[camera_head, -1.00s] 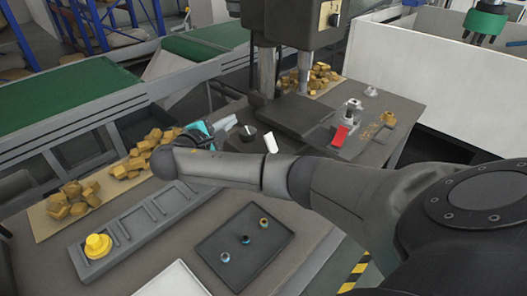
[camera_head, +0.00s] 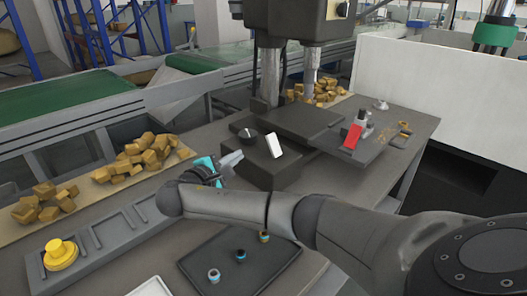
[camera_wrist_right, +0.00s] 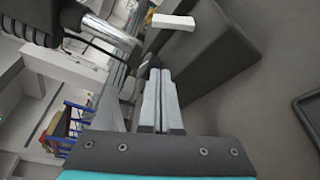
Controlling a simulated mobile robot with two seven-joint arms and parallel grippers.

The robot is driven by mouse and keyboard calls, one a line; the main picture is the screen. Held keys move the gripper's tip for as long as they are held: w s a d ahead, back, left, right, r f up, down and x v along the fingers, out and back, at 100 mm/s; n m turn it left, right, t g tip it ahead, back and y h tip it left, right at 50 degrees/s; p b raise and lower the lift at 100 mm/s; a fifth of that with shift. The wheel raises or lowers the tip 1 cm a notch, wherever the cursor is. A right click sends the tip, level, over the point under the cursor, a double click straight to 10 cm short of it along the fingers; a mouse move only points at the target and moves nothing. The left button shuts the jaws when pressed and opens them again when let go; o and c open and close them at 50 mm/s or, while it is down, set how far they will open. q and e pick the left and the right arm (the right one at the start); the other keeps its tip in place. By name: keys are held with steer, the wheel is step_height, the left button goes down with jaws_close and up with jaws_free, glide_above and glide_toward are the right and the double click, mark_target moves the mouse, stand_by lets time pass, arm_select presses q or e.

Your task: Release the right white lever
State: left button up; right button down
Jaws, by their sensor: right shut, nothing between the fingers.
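The white lever (camera_head: 275,146) sticks up tilted from the front of a dark box at the foot of the press. It also shows in the right wrist view (camera_wrist_right: 173,21), above and slightly right of the fingertips. My right gripper (camera_head: 238,158), with a teal body, is left of the lever and beside the box. In the right wrist view its two grey fingers (camera_wrist_right: 160,75) lie together with nothing between them. A gap shows between the fingertips and the lever. My left gripper is in neither current view.
A black knob (camera_head: 247,135) sits left of the lever. A red lever (camera_head: 352,136) stands on a vise to the right. Brass-coloured blocks (camera_head: 150,152) lie along the left.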

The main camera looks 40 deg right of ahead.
mark_target(255, 152)
steer(key=shift+d, duration=0.1)
stand_by(0.3)
steer(key=b+x, duration=0.2)
steer(key=x, duration=0.5)
steer(key=shift+d+f+b, duration=0.1)
steer(key=shift+d+b, duration=0.05)
steer(key=shift+b, duration=0.15)
steer(key=shift+b+x, duration=0.3)
steer(key=shift+x, duration=0.7)
steer(key=shift+w+d, duration=0.2)
steer(key=shift+d, duration=0.15)
steer(key=shift+s+r, duration=0.45)
steer(key=shift+s, duration=0.3)
arm_select(q)
steer(key=shift+w+f, duration=0.5)
steer(key=shift+w, duration=0.4)
steer(key=shift+w+f, duration=0.45)
steer(key=shift+w, duration=0.4)
arm_select(e)
steer(key=shift+s+r, duration=0.25)
steer(key=shift+s, duration=0.25)
steer(key=shift+s+r, duration=0.25)
steer(key=shift+s, duration=0.3)
arm_select(q)
steer(key=shift+s+f, duration=0.15)
